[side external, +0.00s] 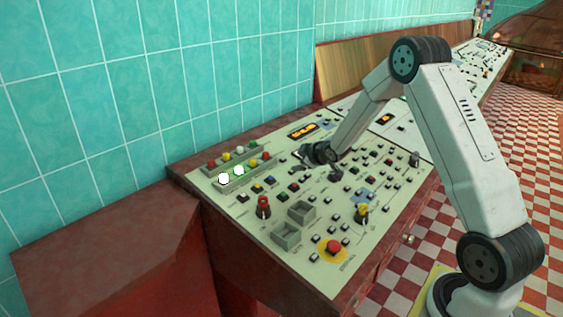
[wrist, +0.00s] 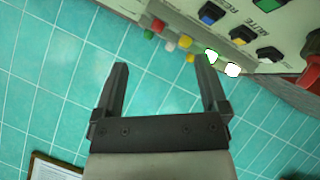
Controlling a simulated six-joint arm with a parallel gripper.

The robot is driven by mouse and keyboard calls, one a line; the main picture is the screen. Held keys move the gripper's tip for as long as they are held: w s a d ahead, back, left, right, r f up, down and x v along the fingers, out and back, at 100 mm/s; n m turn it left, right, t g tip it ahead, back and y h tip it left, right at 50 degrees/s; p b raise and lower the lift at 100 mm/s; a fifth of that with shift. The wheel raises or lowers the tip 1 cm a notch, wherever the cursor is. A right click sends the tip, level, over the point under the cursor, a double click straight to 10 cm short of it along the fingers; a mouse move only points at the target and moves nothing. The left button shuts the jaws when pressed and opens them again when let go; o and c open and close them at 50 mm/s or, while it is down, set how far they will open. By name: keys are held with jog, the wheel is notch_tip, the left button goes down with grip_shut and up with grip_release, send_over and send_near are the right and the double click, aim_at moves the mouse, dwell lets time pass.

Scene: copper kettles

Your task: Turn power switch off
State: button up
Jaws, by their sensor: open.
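The control panel (side external: 285,187) is a cream, sloping top covered with buttons, lamps and switches. No label lets me tell which one is the power switch. A red rotary switch (side external: 263,207) on a dark base stands near the panel's left front; a red part (wrist: 313,70) shows at the right edge of the wrist view. A yellow rotary switch (side external: 361,213) stands further right. My gripper (side external: 303,155) is above the panel's middle. In the wrist view my gripper (wrist: 163,66) is open, its fingers apart and nothing between them.
Two rows of coloured lamps (side external: 238,165) line the panel's back left; two in the front row glow white. A red mushroom button (side external: 333,247) on yellow sits at the front edge. Two grey square recesses (side external: 301,211) lie mid-front. A teal tiled wall (side external: 120,100) stands behind.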

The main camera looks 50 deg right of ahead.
notch_tip(320, 180, up, 4)
jog(key=m+g+y, duration=0.3)
jog(key=m+g, duration=0.2)
jog(key=g, duration=0.6)
send_over(263, 205)
jog(key=shift+w+d+f, duration=0.1)
jog(key=shift+f, duration=1.35)
jog(key=shift+w+d+f, duration=0.1)
jog(key=shift+f, duration=1.3)
jog(key=shift+f, duration=0.15)
jog(key=shift+f, duration=3.7)
